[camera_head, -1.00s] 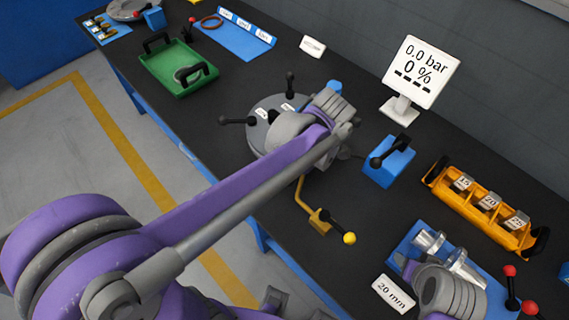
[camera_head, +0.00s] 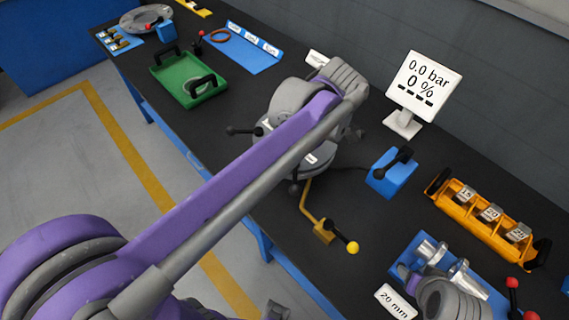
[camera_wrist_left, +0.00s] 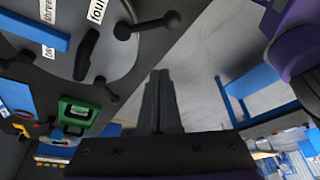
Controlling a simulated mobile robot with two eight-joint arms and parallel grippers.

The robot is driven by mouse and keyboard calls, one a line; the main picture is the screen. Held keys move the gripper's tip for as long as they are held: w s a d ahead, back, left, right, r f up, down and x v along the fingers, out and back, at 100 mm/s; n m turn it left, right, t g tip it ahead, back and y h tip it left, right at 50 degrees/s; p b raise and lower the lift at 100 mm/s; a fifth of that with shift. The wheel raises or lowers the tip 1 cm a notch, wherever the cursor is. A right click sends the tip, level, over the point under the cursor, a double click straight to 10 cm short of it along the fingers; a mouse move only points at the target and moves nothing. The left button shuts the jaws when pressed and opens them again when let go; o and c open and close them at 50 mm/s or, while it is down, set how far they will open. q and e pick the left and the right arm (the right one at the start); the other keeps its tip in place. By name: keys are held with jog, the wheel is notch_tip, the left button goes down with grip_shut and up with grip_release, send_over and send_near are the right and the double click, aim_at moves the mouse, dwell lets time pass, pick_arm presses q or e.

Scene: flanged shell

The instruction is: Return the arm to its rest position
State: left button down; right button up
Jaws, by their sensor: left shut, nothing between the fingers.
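My left arm (camera_head: 230,185) reaches in from the left across the bench in the head view. Its grey wrist end is above the round grey flanged shell (camera_head: 303,170) and hides much of it. My left gripper (camera_wrist_left: 162,98) shows in the left wrist view, with its two dark fingers together and nothing between them. The shell (camera_wrist_left: 118,58) is at the upper left there, with black knobbed handles and word labels, apart from the fingers. A grey ribbed part of my right arm (camera_head: 448,300) shows at the lower right of the head view; its gripper is not visible.
A green tray (camera_head: 166,76), a blue block with a black handle (camera_head: 388,180), a yellow-tipped lever (camera_head: 323,228), an orange weight holder (camera_head: 470,225) and a display (camera_head: 424,80) stand around the shell. Open floor (camera_head: 70,150) lies left of the bench.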

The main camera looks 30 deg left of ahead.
pick_arm(q)
jog(key=shift+s+d+r, duration=0.15)
jog(key=shift+r, duration=0.35)
jog(key=s+f+m+t+h, duration=0.3)
jog(key=s+f+m+t, duration=0.3)
jog(key=m, duration=1.5)
jog(key=shift+s+a+f+t+h, duration=0.3)
jog(key=shift+s+f+t+h, duration=0.1)
jog(key=shift+s+f, duration=2.35)
jog(key=shift+w+f, duration=0.2)
jog(key=shift+w, duration=0.05)
